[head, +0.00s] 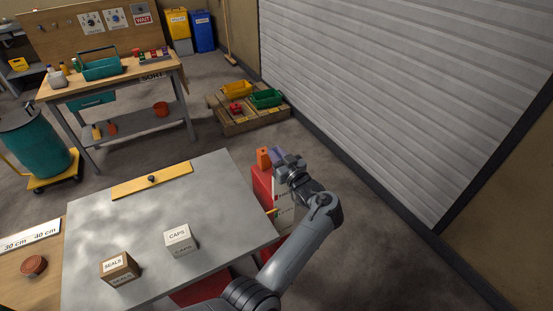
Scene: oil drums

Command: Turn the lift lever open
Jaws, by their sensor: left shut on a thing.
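A red post or cabinet (262,186) stands at the right edge of the grey table. An orange block-like grip (263,157), which looks like the lift lever, sticks up at its top. My left gripper (278,155) reaches over the cabinet from the right and is shut at this orange grip. Its bluish fingertips are small and partly hidden by the gripper body, so the exact contact is hard to see. The lever's pivot and its angle cannot be made out. My right gripper is not in view.
The grey table (130,220) carries a SEALS box (118,270), a CAPS box (180,241) and a yellow bar (152,180) with a black knob. A pallet (245,122) with coloured bins lies beyond. A shutter wall (400,90) bounds the right; bare floor lies between.

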